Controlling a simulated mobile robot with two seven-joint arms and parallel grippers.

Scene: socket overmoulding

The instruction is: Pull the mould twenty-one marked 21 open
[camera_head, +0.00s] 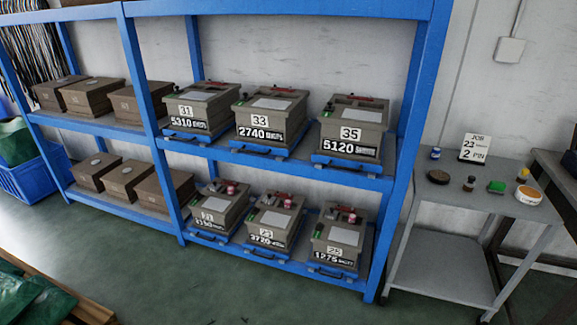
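The lower shelf of the blue rack holds several grey-brown moulds on blue pull-out trays. The leftmost one, mould twenty-one (222,203), has a small white number plate that is hard to read and a larger number below it, also blurred. Small red and grey parts lie on its top. Its blue tray (208,237) has a dark handle at the front and sits within the rack. Beside it stand mould 23 (272,222) and mould 25 (338,240). Neither of my grippers is in view.
Moulds 31 (199,108), 33 (268,117) and 35 (353,128) stand on the upper shelf. A blue upright (156,125) rises left of mould twenty-one. A grey trolley (455,205) with a job card stands right. The floor in front is clear, with a pallet at lower left.

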